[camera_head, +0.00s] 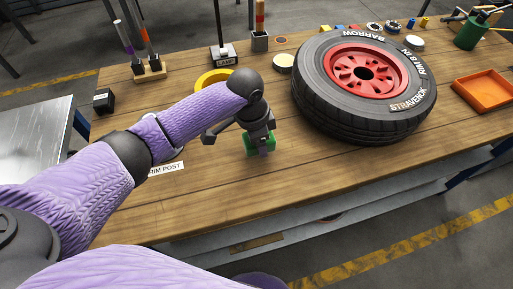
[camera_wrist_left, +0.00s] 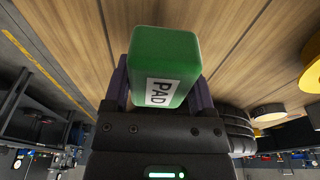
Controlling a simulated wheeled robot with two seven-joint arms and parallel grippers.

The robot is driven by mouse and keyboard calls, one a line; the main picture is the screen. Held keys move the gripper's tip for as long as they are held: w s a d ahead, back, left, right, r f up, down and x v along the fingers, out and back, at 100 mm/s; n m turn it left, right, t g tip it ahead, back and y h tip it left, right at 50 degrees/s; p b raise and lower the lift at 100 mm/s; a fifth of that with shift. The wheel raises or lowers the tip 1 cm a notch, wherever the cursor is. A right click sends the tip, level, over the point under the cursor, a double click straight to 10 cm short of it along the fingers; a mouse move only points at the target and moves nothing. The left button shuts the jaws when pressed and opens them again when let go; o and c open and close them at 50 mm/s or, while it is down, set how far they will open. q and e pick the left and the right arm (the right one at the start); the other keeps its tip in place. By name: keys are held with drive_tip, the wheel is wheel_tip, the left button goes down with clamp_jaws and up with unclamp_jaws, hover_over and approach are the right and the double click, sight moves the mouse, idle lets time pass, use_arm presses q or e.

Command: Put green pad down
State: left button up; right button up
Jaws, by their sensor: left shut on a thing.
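The green pad (camera_head: 250,149) is a small green block near the middle of the wooden table. It also shows in the left wrist view, where the pad (camera_wrist_left: 163,60) has a white label reading PAD. My left gripper (camera_head: 262,150) is shut on the pad, with a finger on either side of it; the left wrist view shows the gripper (camera_wrist_left: 160,95) close behind it. The pad is at or just above the tabletop; I cannot tell whether it touches. My right gripper does not show.
A tyre on a red rim (camera_head: 365,85) lies right of the gripper. A yellow ring (camera_head: 214,82) and a lamp base (camera_head: 222,55) are behind my arm. An orange tray (camera_head: 484,92) is at the right. The table (camera_head: 215,205) is bare towards its front edge.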

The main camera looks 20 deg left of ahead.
use_arm(q)
wheel_tip(320, 180, down, 3)
drive_tip(key=shift+b, duration=0.4)
drive_tip(key=shift+r, duration=0.15)
drive_tip(key=o, duration=1.1)
drive_tip(key=r+p, duration=0.1)
drive_tip(key=r, duration=0.2)
drive_tip(key=a+r+p, duration=0.1)
drive_tip(key=r+p, duration=0.1)
drive_tip(key=r, duration=0.2)
drive_tip(key=s+r+p, duration=0.1)
drive_tip(key=r, duration=0.3)
drive_tip(key=shift+a+r+p, duration=0.2)
drive_tip(key=shift+p, duration=0.2)
drive_tip(key=shift+r, duration=0.3)
